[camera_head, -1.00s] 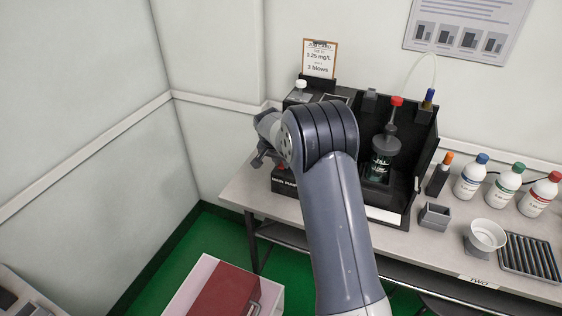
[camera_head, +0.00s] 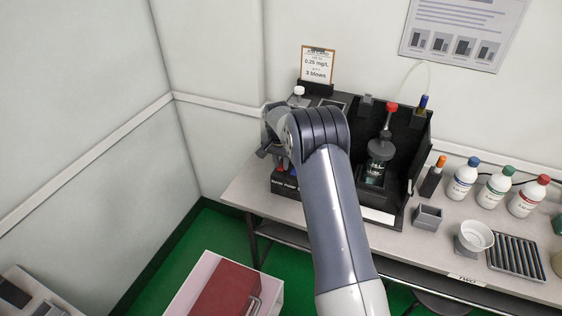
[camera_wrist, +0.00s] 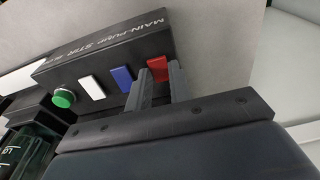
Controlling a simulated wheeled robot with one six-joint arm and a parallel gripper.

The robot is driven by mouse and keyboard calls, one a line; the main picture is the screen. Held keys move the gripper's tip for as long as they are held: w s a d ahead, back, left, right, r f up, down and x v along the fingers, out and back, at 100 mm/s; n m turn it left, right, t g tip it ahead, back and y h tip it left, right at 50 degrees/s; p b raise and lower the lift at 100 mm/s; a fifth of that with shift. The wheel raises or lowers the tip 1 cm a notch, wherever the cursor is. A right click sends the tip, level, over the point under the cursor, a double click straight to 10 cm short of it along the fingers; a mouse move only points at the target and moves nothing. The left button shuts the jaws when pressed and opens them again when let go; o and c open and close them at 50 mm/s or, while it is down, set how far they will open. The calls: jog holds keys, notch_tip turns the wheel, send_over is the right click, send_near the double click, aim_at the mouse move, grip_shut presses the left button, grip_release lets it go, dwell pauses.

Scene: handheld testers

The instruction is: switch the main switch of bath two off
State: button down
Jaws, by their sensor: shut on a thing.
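The red switch (camera_wrist: 157,68) is at the right end of a row on the black control panel (camera_head: 284,187), by the word MAIN in the wrist view. My gripper (camera_wrist: 160,78) has one finger on each side of the red switch and is shut on it. I cannot tell which way the switch is tipped. In the head view my gripper (camera_head: 268,151) is over the left end of the panel, its fingertips mostly hidden. The bench bears a TWO label (camera_head: 468,281) on its front edge.
Beside the red switch are a blue switch (camera_wrist: 122,78), a white switch (camera_wrist: 91,88) and a green button (camera_wrist: 63,98). A glass vessel (camera_head: 375,168) stands in the black housing. Bottles, a grey holder (camera_head: 427,217) and a white bowl (camera_head: 474,236) are to the right.

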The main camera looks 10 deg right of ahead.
jog(key=c, duration=1.3)
grip_release()
jog(key=shift+r, duration=0.15)
jog(key=r, duration=0.3)
jog(key=r+b, duration=0.1)
jog(key=r, duration=0.3)
jog(key=s+r, duration=0.1)
jog(key=r, duration=0.2)
jog(key=shift+a+r, duration=0.2)
jog(key=shift+a, duration=0.2)
jog(key=f, duration=0.7)
jog(key=w+f+p, duration=0.1)
jog(key=f, duration=0.2)
jog(key=shift+d+f, duration=0.25)
jog(key=shift+d, duration=0.15)
jog(key=shift+f+b, duration=0.35)
jog(key=shift+b, duration=0.05)
jog(key=shift+s+a+r+t+h+b, duration=0.1)
jog(key=shift+r+t+h+b, duration=0.05)
jog(key=shift+t+h+b, duration=0.2)
